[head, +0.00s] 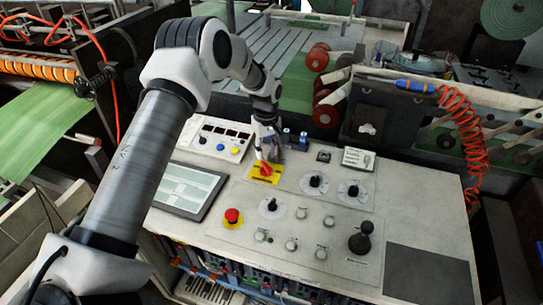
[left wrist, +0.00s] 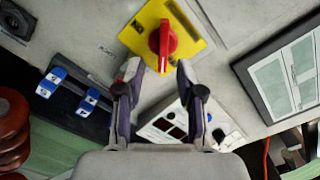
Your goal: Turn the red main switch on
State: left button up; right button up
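The red main switch (head: 265,169) is a red rotary handle on a yellow plate (head: 256,178) on the control desk. It also shows in the left wrist view (left wrist: 164,40), where its handle runs nearly straight up and down the picture. My left gripper (head: 268,155) is just over the far side of the switch in the head view. My right gripper is not in view.
A display screen (head: 184,191), a red emergency button (head: 232,216) and several black knobs (head: 314,183) sit around the switch. A white box with buttons (head: 221,138) and blue-white blocks (left wrist: 52,81) are close to the gripper. A black joystick (head: 361,240) stands at the right.

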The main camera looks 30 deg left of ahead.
aim_at(266, 165)
pick_arm(q)
jog(key=shift+s+f+p, duration=0.65)
jog(key=shift+s+f, duration=0.2)
jog(key=shift+f, duration=0.3)
jog(key=f, duration=0.1)
jog(key=w+f, duration=0.1)
jog(key=f, duration=0.1)
jog(key=shift+w+a+f, duration=0.1)
jog(key=shift+w+f, duration=0.1)
jog(key=shift+w, duration=0.15)
jog(key=shift+s+r, duration=0.15)
jog(key=shift+c, duration=0.7)
jog(key=shift+s+r, duration=0.2)
jog(key=shift+s, duration=0.05)
grip_shut()
jog(key=shift+f, duration=0.1)
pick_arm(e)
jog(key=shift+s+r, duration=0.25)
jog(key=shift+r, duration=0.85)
